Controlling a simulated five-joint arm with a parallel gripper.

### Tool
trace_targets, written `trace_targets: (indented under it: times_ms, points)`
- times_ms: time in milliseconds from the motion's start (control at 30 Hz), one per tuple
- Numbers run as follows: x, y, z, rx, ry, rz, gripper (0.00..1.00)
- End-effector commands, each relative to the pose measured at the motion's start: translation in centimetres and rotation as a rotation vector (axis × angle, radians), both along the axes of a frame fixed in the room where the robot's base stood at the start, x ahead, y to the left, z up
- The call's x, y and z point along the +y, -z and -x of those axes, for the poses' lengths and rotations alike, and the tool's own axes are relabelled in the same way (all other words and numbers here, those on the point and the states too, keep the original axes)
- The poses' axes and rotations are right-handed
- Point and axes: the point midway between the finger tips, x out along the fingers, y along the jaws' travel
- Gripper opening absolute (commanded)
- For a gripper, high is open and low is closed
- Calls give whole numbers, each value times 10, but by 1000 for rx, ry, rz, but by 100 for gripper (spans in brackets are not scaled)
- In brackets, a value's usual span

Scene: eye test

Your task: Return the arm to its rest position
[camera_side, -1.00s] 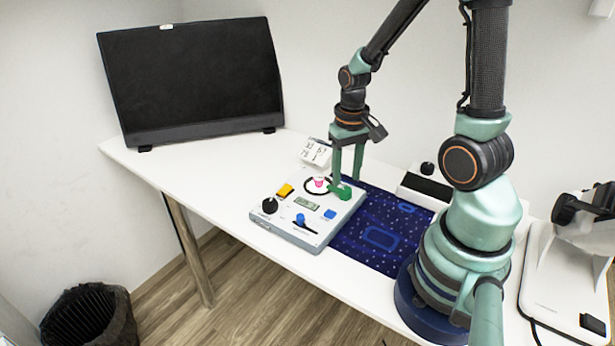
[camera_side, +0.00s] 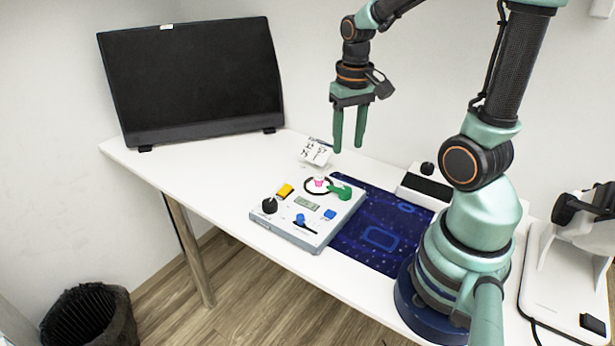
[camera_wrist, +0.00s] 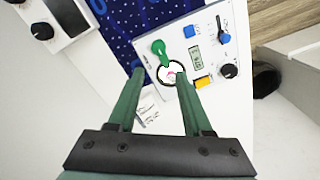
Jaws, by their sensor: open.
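My gripper (camera_side: 347,149) is open and empty, raised above the back of the eye test box (camera_side: 312,245). Its two green fingers also show in the wrist view (camera_wrist: 158,78), apart with nothing between them in their grip. The box's top carries a black ring with a pink mark (camera_side: 319,184), a green piece (camera_side: 340,190) beside it, a yellow block (camera_side: 285,190), a blue button (camera_side: 329,214), a black knob (camera_side: 269,205) and a small display (camera_side: 307,203). A white card with black marks (camera_side: 316,152) stands tilted at the box's back edge.
A monitor (camera_side: 195,80) stands at the back left of the white table (camera_side: 180,165). A dark blue mat (camera_side: 350,249) lies right of the box. A white device with a black knob (camera_side: 427,183) stands behind the mat. A bin (camera_side: 88,315) is on the floor.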

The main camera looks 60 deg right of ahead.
Motion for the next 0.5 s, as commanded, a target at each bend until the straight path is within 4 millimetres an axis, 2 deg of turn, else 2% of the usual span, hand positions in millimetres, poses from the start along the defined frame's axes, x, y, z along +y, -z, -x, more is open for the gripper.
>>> trace_targets:
  times_ms: [167,267,500]
  points:
    - [28,-25,-9,-110,-123,43,50]
    - [53,-44,-13,-204,-225,72,50]
    - [101,-77,-11,-399,-431,114,50]
